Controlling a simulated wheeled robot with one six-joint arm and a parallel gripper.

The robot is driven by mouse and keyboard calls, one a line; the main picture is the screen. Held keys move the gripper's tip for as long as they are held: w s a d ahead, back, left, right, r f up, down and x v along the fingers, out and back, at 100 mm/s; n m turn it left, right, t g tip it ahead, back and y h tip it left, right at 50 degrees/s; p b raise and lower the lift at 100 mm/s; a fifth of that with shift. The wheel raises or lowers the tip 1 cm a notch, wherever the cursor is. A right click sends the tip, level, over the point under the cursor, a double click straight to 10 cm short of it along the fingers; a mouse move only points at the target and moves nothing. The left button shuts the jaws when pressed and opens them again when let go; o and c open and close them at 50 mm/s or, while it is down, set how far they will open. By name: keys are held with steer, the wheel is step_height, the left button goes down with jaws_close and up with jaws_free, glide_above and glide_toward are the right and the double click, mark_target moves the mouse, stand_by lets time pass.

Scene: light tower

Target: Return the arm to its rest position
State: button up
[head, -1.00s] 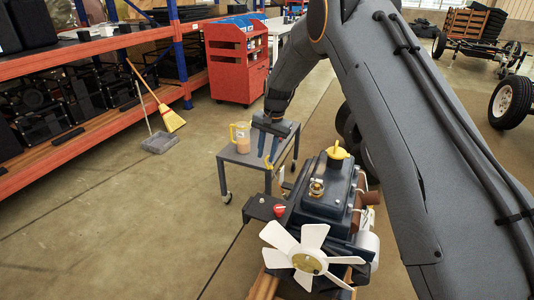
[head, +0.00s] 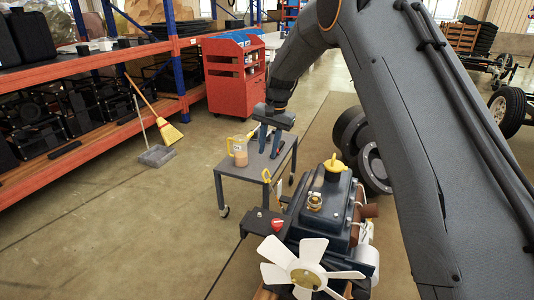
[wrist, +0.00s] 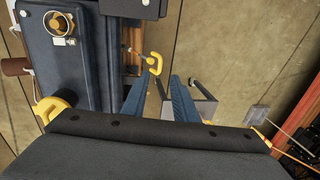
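My arm reaches from the right side of the head view over the engine. My gripper (head: 269,145) hangs fingers-down above the small grey cart (head: 231,169), behind the jug. Its two blue-grey fingers are apart with nothing held between them. In the wrist view the open fingers of my gripper (wrist: 158,97) also stand apart, with a yellow loop handle (wrist: 155,63) beyond them. Whether the gripper touches the cart top is unclear.
A dark engine (head: 326,210) with a yellow cap and white fan (head: 302,269) stands front centre. A jug with a yellow handle (head: 240,152) sits on the cart. A red cabinet (head: 235,85), broom (head: 168,130) and shelving (head: 85,150) lie left. Floor at left front is clear.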

steer(key=s+d+r+n+h+p, duration=0.1)
steer(key=s+d+r+p, duration=0.15)
steer(key=s+d, duration=0.55)
steer(key=s+d+r+n+p, duration=0.15)
steer(key=s+d+r, duration=0.25)
steer(key=s, duration=0.8)
steer(key=s+d+n+p, duration=0.1)
steer(key=s+d, duration=0.2)
steer(key=s, duration=0.8)
steer(key=s+d+r+n+p, duration=0.1)
steer(key=s+d+p, duration=0.1)
steer(key=s, duration=0.9)
steer(key=shift+d+g+h, duration=0.3)
steer(key=shift+d+g, duration=0.1)
steer(key=shift+d, duration=0.3)
